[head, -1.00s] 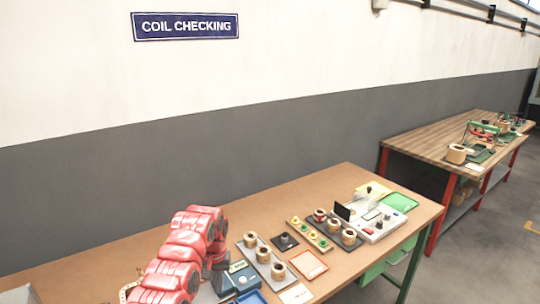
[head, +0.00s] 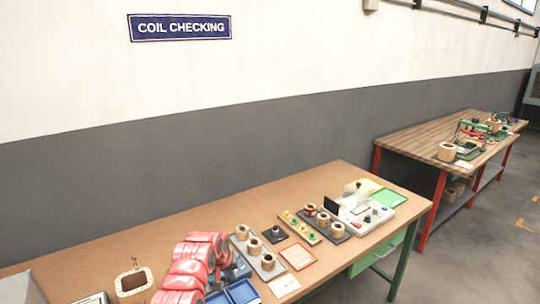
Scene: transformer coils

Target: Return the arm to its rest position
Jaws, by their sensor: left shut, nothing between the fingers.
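My left arm comes in from the bottom edge as red, rounded links. My left gripper (head: 224,258) is the dark part at the right end of that arm, low over the workbench (head: 120,253). It is shut, with nothing visible in it, and it is beside the grey tray of coils (head: 268,272). My right gripper is not in view.
Blue bins (head: 241,291) lie just below the gripper. A square wooden coil (head: 133,282) stands left of the arm. An orange-rimmed tray (head: 298,256), a tester (head: 366,217) and a green tray (head: 389,198) lie to the right. The bench's back left is clear.

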